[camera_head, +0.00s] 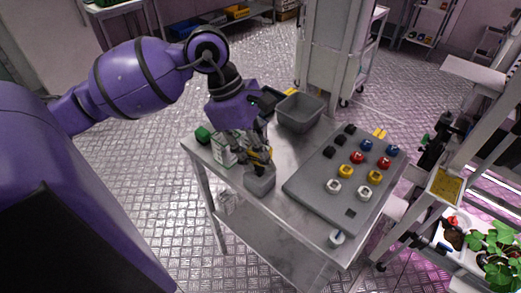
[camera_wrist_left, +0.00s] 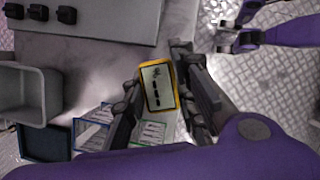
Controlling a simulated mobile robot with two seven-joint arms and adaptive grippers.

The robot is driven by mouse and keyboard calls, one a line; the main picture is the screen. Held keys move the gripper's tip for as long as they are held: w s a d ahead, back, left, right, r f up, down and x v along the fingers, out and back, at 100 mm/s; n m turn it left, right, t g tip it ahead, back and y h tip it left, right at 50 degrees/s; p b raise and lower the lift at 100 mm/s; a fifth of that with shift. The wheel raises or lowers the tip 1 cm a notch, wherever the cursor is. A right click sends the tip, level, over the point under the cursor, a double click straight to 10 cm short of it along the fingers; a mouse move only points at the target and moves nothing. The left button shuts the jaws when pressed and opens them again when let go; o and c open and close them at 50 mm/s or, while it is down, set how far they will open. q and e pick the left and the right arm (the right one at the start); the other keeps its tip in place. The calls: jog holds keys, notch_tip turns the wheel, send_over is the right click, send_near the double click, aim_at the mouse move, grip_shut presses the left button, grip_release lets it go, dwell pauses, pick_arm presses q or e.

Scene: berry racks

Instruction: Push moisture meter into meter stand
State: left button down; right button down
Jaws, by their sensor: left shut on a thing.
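The moisture meter (camera_wrist_left: 158,88) has a yellow rim and a pale face with dark marks. My left gripper (camera_head: 258,158) is shut on it; the wrist view shows the fingers (camera_wrist_left: 156,76) on either side. In the head view the yellow meter (camera_head: 263,155) is partly hidden by the fingers. A grey block that looks like the meter stand (camera_head: 260,183) is on the table directly below the gripper. I cannot tell whether the meter's lower end touches or enters it. The stand is not clearly visible in the wrist view.
On the metal table (camera_head: 290,237), a grey board (camera_head: 318,182) with several coloured knobs lies to the right. A grey bin (camera_head: 300,113) stands behind. Cards (camera_wrist_left: 150,133) and a green item (camera_head: 203,134) are near the gripper. A rack stands right.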

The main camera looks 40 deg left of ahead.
pick_arm(q)
jog(key=shift+f, duration=0.45)
jog(key=shift+f+b, duration=0.6)
pick_arm(e)
jog(key=shift+a+f, duration=0.1)
jog(key=shift+f, duration=0.75)
pick_arm(q)
jog(key=c, duration=1.3)
grip_release()
jog(key=shift+c, duration=0.2)
jog(key=o, duration=0.4)
pick_arm(e)
jog(key=shift+s+f, duration=0.1)
jog(key=shift+s, duration=0.55)
jog(key=shift+w, duration=0.2)
